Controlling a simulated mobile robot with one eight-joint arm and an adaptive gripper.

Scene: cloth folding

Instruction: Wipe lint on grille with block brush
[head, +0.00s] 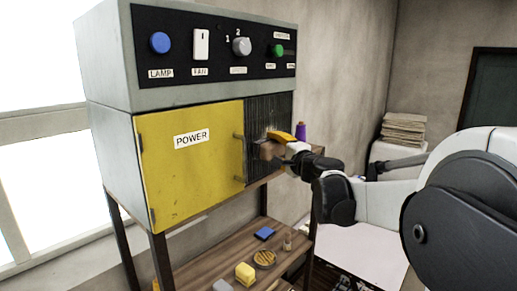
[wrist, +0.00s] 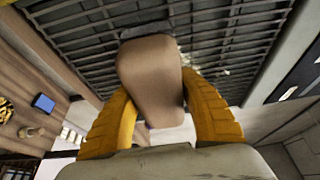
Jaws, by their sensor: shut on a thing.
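The dark grille (head: 262,115) is on the front of the cabinet, right of the yellow POWER door; it also fills the top of the wrist view (wrist: 245,30). My gripper (head: 283,140) is in front of the grille's lower part. Its yellow fingers (wrist: 160,112) are shut on the brown block brush (wrist: 150,75). The brush's dark bristle end (wrist: 145,30) is at the grille bars and appears to touch them. Pale lint (wrist: 200,70) shows on the bars just right of the brush in the wrist view. The brush (head: 268,150) is partly hidden by the gripper in the head view.
The yellow door (head: 190,165) with its handle is shut, left of the grille. A control panel (head: 215,45) with knobs is above. A purple spool (head: 301,131) stands behind the gripper. The lower shelf (head: 205,268) holds a blue block, a yellow block and a round dish.

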